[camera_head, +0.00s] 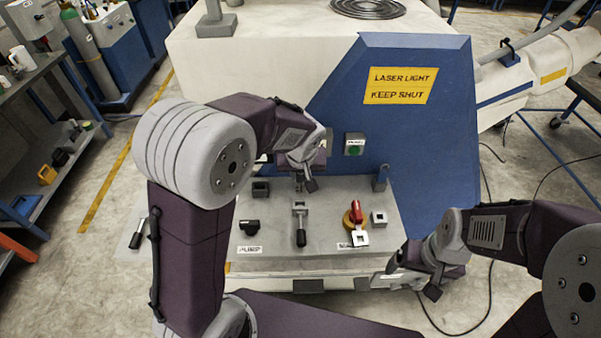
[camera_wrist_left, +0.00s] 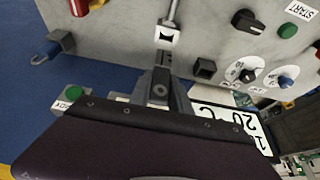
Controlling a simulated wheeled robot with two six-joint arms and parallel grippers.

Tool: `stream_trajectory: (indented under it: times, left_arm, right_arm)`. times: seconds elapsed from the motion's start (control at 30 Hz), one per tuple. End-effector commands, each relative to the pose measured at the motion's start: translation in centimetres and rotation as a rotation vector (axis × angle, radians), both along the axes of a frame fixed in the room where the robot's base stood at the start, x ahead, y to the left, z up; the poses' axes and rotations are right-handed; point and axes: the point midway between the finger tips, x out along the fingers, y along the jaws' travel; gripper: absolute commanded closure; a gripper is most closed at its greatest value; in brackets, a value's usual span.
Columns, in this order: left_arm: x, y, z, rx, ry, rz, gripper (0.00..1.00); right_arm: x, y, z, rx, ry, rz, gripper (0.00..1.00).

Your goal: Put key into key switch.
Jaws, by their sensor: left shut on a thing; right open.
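My left gripper (camera_head: 303,182) hangs over the back of the grey panel (camera_head: 330,190), behind a lever with a black handle (camera_head: 300,236). In the left wrist view its jaws (camera_wrist_left: 160,88) are shut on a small grey piece, apparently the key, mostly hidden by the fingers. The jaws are close to the lever's square mount (camera_wrist_left: 167,34). I cannot tell which fitting is the key switch. My right gripper (camera_head: 432,281) is open, off the panel's right front corner.
A red handle on a yellow base (camera_head: 355,213) and a black knob (camera_head: 249,226) are on the panel. A blue hook (camera_head: 380,180) stands at its back right. The blue cover (camera_head: 410,130) rises behind, with a green button (camera_head: 354,148).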

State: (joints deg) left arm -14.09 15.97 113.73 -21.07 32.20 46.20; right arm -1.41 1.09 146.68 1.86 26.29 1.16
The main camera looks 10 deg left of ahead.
Motion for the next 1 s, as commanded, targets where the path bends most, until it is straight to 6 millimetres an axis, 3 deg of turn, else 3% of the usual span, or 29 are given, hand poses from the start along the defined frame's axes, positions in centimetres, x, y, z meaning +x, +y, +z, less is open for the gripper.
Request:
stream_trajectory:
  times: [0.4, 1.0]
  left_arm:
    - [0.0, 0.0, -5.0, 0.001, 0.001, 0.000, 1.00]
    - [0.0, 0.0, -5.1, 0.000, 0.000, 0.000, 1.00]
  right_arm:
    - [0.0, 0.0, -4.7, 0.000, 0.000, 0.000, 0.15]
    - [0.0, 0.0, -4.8, 0.000, 0.000, 0.000, 0.15]
